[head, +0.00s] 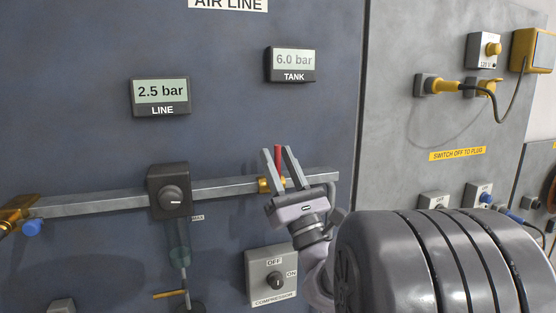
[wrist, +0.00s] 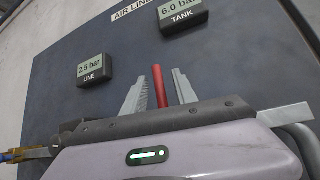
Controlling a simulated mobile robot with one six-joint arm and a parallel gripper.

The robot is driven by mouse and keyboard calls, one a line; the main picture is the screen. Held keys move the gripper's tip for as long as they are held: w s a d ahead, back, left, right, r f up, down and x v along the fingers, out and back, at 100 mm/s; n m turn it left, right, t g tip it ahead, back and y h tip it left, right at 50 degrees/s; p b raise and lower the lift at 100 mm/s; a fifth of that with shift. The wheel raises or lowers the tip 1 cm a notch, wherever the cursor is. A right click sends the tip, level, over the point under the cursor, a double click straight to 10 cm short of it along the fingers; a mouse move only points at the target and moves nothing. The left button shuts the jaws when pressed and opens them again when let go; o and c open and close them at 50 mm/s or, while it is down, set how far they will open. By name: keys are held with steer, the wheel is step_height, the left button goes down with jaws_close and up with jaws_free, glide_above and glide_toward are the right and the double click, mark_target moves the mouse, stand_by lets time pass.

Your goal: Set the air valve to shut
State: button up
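The air valve has a red lever (head: 278,158) on a brass body (head: 264,185), set in the grey air pipe under the TANK display. The lever points up, across the line of the pipe. My gripper (head: 277,152) is open, with one finger on each side of the lever. In the wrist view the red lever (wrist: 159,84) stands between the two fingers, with a gap on both sides. The lower part of the valve is hidden behind my gripper.
The LINE display (head: 160,95) reads 2.5 bar and the TANK display (head: 291,64) reads 6.0 bar. A dark regulator knob (head: 172,197) sits left on the pipe. The compressor switch (head: 271,276) is below my gripper. Plugs and sockets (head: 436,86) are on the right panel.

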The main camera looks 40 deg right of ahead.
steer(key=b+v, duration=1.1)
steer(key=v, duration=0.6)
steer(key=shift+b, duration=0.3)
